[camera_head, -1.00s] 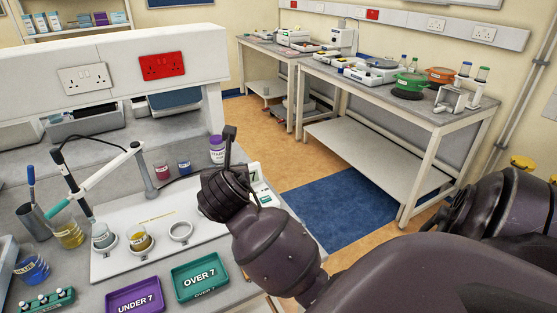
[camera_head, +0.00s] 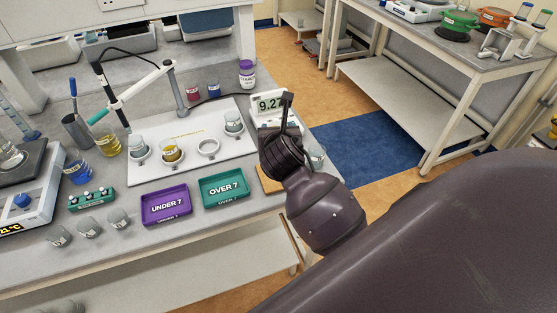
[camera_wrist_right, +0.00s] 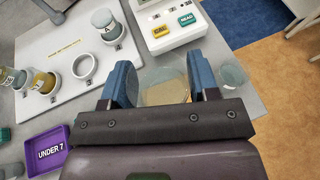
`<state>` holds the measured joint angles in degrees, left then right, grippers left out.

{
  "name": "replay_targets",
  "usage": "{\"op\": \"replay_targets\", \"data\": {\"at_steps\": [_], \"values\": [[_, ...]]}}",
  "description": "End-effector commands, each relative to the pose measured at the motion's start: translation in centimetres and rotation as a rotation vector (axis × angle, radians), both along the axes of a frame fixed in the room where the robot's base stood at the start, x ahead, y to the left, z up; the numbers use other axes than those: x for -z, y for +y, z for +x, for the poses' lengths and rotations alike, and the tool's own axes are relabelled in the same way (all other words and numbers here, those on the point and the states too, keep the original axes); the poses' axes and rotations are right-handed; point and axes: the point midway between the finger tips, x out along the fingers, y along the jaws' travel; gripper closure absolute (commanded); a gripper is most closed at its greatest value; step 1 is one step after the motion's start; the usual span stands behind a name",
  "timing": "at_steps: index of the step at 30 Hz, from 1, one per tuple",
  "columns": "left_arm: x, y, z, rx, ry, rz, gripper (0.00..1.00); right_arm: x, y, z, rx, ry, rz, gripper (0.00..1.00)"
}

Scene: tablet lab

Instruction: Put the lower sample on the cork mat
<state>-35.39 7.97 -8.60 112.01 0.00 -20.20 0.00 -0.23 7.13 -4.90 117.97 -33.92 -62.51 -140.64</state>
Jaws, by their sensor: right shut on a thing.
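My right gripper (camera_head: 285,122) is over the right end of the bench, beside the meter. In the wrist view, its blue fingers (camera_wrist_right: 162,84) are shut on a clear glass container (camera_wrist_right: 163,92) with a pale tan look; whether that is its contents or something seen through it, I cannot tell. The cork mat (camera_head: 267,180) shows as a tan edge left of my gripper, mostly hidden. On the white board stand a grey-topped jar (camera_head: 138,147), a yellow-filled jar (camera_head: 171,152), an empty ring (camera_head: 208,148) and a jar marked A (camera_wrist_right: 105,22). My left gripper is not in view.
The meter (camera_head: 268,104) reads about 9.27. A second clear glass (camera_wrist_right: 233,73) stands right of my gripper. Purple UNDER 7 (camera_head: 166,206) and green OVER 7 (camera_head: 223,188) trays lie at the front. A probe arm (camera_head: 140,88) reaches over the board.

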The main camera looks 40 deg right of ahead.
Motion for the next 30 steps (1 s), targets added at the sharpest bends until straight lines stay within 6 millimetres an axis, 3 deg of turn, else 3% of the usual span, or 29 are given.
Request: {"op": "replay_targets", "data": {"at_steps": [3,9,14,24,30], "values": [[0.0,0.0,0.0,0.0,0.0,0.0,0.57,2.7,0.0,-0.1,0.002,0.005,0.002,0.69],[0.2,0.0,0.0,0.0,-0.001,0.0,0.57,5.8,0.0,0.0,0.001,0.001,0.001,0.69],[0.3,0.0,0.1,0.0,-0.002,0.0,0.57,6.7,0.0,0.0,0.001,-0.001,0.0,0.69],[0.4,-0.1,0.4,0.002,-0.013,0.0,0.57,10.7,0.0,0.0,0.001,0.001,0.001,0.69],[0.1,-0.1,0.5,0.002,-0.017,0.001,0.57,10.8,0.0,0.0,0.001,-0.001,0.0,0.69]]}}
